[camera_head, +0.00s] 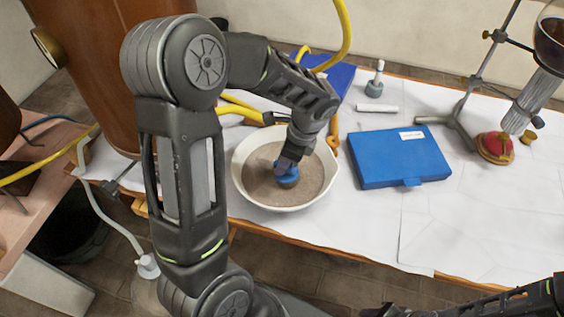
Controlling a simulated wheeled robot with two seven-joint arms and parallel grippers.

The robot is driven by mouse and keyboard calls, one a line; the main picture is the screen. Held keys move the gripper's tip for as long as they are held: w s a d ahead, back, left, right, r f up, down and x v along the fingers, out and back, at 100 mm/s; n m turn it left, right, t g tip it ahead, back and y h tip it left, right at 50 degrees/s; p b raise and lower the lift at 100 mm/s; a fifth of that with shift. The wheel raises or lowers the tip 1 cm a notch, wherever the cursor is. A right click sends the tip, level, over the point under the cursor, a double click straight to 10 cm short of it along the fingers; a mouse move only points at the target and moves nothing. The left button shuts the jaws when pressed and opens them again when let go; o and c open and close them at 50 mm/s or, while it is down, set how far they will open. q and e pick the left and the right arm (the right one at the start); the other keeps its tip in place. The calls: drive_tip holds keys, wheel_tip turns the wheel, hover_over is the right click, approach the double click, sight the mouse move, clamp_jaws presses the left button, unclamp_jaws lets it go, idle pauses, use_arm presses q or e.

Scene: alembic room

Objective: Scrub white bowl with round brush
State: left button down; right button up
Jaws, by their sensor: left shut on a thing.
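The white bowl (243,187) stands on the white-covered table, left of the blue case. Its inside looks grey-brown. My left gripper (288,164) reaches down into the bowl from above and is shut on a small blue round thing, which looks like the round brush (287,180). The brush is low inside the bowl, near its middle. I cannot tell whether its underside touches the bowl, and its upper part is hidden by the gripper. My right arm shows at the bottom right, but its gripper is out of view.
A closed blue case (400,157) lies right of the bowl. Behind are a small grey-green stoppered item (375,86) and a white stick (377,108). A metal stand (462,124) and a red-topped burner (495,146) stand at the right. The table's front right is clear.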

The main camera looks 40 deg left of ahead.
use_arm(q)
drive_tip(key=shift+w+a+r, duration=0.1)
drive_tip(key=shift+a, duration=0.5)
drive_tip(key=shift+w+a+r, duration=0.1)
drive_tip(key=shift+a, duration=0.45)
drive_tip(key=shift+f, duration=0.1)
drive_tip(key=shift+s, duration=0.1)
drive_tip(key=shift+s+d, duration=0.2)
drive_tip(key=shift+s, duration=0.3)
drive_tip(key=shift+s+d, duration=0.2)
drive_tip(key=shift+s, duration=0.25)
drive_tip(key=shift+w+d+f, duration=0.2)
drive_tip(key=shift+w+d, duration=0.55)
drive_tip(key=shift+w, duration=0.1)
